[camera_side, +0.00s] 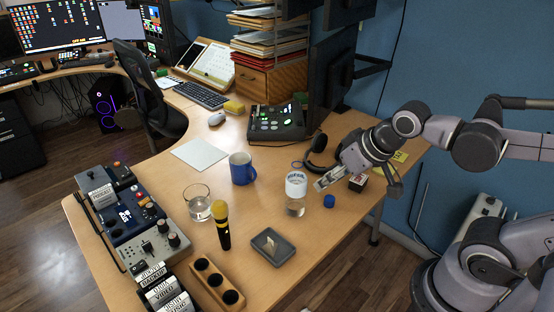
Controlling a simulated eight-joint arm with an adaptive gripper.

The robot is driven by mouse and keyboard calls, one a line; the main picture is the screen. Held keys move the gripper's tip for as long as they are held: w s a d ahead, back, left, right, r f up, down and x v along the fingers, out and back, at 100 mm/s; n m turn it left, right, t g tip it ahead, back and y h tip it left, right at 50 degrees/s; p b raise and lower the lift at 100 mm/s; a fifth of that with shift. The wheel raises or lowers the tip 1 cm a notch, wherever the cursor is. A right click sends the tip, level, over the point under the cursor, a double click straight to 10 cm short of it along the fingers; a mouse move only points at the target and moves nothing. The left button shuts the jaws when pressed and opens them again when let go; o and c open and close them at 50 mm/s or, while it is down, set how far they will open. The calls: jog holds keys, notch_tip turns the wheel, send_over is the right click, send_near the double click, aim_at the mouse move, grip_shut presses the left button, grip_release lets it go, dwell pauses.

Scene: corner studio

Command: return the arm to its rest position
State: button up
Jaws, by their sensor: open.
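My gripper (357,186) hangs low over the right side of the wooden desk (262,215), at the end of my grey arm, which reaches in from the right. The jaws are open, with no object visible between them. One finger points left toward a clear jar with a white lid (296,186); whether it touches the jar cannot be told. A small dark box (358,183) sits beside the fingers, and a blue cap (329,201) lies just in front of them.
A blue mug (242,168), a glass (197,203), a microphone with a yellow head (221,222) and a grey tray (272,246) stand on the desk. Headphones (318,151) lie behind my gripper. A blue wall (460,70) is behind my arm.

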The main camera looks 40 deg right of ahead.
jog(key=shift+s+d+n+t, duration=0.2)
jog(key=shift+s+n+t, duration=0.1)
jog(key=shift+n, duration=0.1)
